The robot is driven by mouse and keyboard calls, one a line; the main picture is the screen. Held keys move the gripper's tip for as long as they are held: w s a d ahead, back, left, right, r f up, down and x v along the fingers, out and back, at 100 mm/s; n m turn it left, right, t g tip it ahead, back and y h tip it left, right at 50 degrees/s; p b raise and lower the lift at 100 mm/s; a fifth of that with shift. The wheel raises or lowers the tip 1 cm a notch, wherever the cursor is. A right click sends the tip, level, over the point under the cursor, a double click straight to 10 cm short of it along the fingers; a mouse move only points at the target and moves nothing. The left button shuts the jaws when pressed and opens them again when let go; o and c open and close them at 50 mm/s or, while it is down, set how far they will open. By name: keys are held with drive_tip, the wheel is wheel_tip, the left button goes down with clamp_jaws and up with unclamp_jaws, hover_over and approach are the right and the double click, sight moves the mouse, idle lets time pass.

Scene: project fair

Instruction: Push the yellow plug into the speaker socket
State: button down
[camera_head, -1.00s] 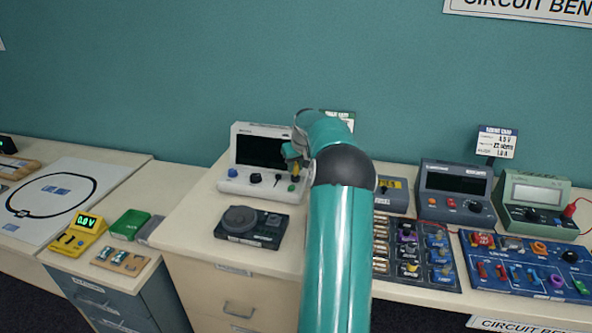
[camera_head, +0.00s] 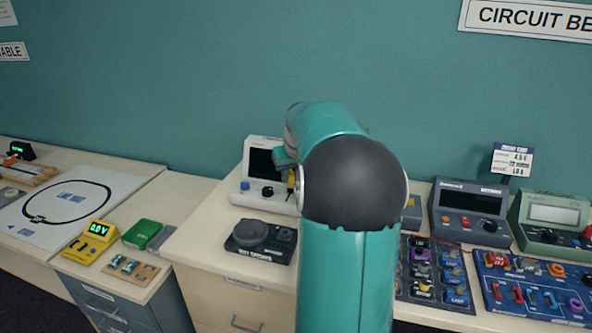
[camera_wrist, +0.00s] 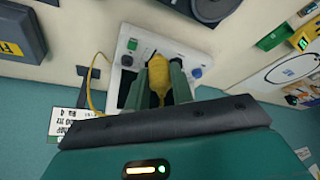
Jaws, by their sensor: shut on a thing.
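The yellow plug (camera_wrist: 158,72) is held between the two green fingers of my gripper (camera_wrist: 158,82). A small part of the plug (camera_head: 291,180) shows in the head view, left of my arm. A thin yellow cord (camera_wrist: 90,85) hangs at the left in the wrist view. I cannot make out a speaker socket. The plug's tip is not clear.
The white instrument (camera_head: 245,192) with a dark screen and knobs stands behind the gripper, close to it. My arm covers its right part. Dark and green meters (camera_head: 545,210) and component boards (camera_head: 535,285) fill the right. A teal wall rises behind.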

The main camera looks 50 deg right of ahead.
drive_tip(key=shift+s+a+f, duration=0.3)
drive_tip(key=shift+a+f, duration=0.5)
drive_tip(key=shift+f, duration=1.25)
drive_tip(key=shift+s+a+f, duration=0.3)
drive_tip(key=shift+a+f, duration=0.55)
drive_tip(key=shift+f, duration=1.15)
drive_tip(key=shift+s+a+f, duration=0.3)
drive_tip(key=shift+a+f, duration=0.5)
drive_tip(key=shift+f, duration=1.25)
drive_tip(key=shift+f, duration=0.9)
drive_tip(key=c, duration=0.6)
unclamp_jaws()
drive_tip(key=shift+c, duration=0.2)
wheel_tip(320, 180, up, 8)
